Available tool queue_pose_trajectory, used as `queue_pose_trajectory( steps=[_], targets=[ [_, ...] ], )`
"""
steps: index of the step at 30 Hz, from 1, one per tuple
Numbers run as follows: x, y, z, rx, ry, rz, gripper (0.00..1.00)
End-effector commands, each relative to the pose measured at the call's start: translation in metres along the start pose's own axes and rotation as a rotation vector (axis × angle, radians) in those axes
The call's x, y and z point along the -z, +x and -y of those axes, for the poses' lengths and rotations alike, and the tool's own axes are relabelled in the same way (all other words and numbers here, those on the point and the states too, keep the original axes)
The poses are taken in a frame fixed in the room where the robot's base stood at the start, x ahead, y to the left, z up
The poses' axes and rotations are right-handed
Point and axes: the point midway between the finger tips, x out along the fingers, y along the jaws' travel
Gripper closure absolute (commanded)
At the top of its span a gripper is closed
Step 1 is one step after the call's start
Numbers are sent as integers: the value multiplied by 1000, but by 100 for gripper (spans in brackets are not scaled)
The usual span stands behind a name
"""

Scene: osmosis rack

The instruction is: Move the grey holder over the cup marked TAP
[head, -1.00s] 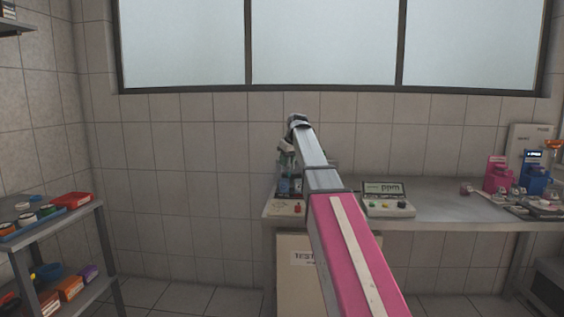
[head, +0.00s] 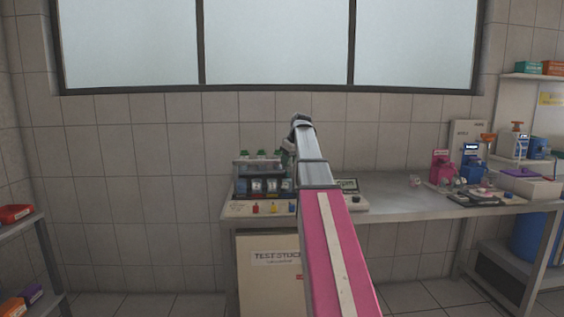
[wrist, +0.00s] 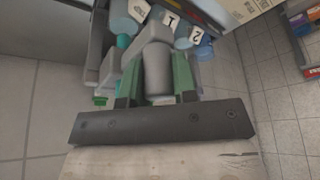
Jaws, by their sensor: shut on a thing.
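My gripper (wrist: 157,88) shows in the wrist view with two green fingers, shut on the grey holder (wrist: 157,68), a pale grey rounded body between them. In the head view my arm hides the fingers and the holder. Beyond the holder in the wrist view are bluish cups with white labels: one cup (wrist: 172,30) marked 1 and one cup (wrist: 203,50) marked 2. A third label (wrist: 138,10) at the top is unreadable. I cannot make out TAP on any cup. In the head view the rack (head: 243,168) stands just left of my arm, with small labelled vessels inside.
The rack stands on the left end of a steel bench (head: 410,203), above a cabinet (head: 268,285). A ppm meter (head: 352,200) sits partly behind my arm. Pink (head: 440,168) and blue (head: 471,165) devices stand farther right. A shelf unit (head: 35,235) is at the left edge.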

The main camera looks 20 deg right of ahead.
Motion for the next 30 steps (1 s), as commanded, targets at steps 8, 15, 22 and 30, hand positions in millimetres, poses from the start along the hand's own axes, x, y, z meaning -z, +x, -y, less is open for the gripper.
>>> queue_pose_trajectory(
  steps=[8, 15, 22, 30],
  targets=[
    [-4, 0, -3, -5, 4, 8, 100],
    [-4, 0, -2, -4, 4, 7, 48],
    [-2, -3, -2, -4, 3, 4, 48],
    [-2, -42, -3, -5, 3, 2, 48]
  ],
)
